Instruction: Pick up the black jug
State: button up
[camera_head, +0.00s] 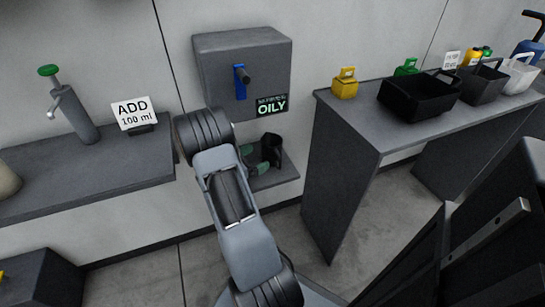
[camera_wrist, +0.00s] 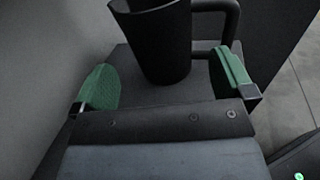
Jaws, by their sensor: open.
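The black jug (camera_wrist: 158,42) stands upright on a small grey shelf (camera_wrist: 128,84), its handle toward the right in the wrist view. In the head view the jug (camera_head: 272,149) is small and partly hidden beside my gripper (camera_head: 252,161). My gripper is open, with its green finger pads spread to the left and right in the wrist view (camera_wrist: 166,80). The jug's body lies between and slightly beyond the fingertips, with gaps to both pads. The jug's top is cut off by the wrist frame.
A grey dispenser box (camera_head: 243,65) with a blue tap and an "OILY" label hangs above the shelf. A left counter (camera_head: 90,170) carries a pump bottle and an "ADD 100 ml" sign. A right table (camera_head: 350,112) holds a black bin (camera_head: 418,97) and several small containers.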

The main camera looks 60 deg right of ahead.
aim_at(263, 153)
jog(key=shift+b+x, duration=0.7)
jog(key=shift+x, duration=2.5)
jog(key=shift+c, duration=0.2)
jog(key=c, duration=0.7)
jog(key=shift+c, duration=0.6)
jog(key=shift+r, duration=0.1)
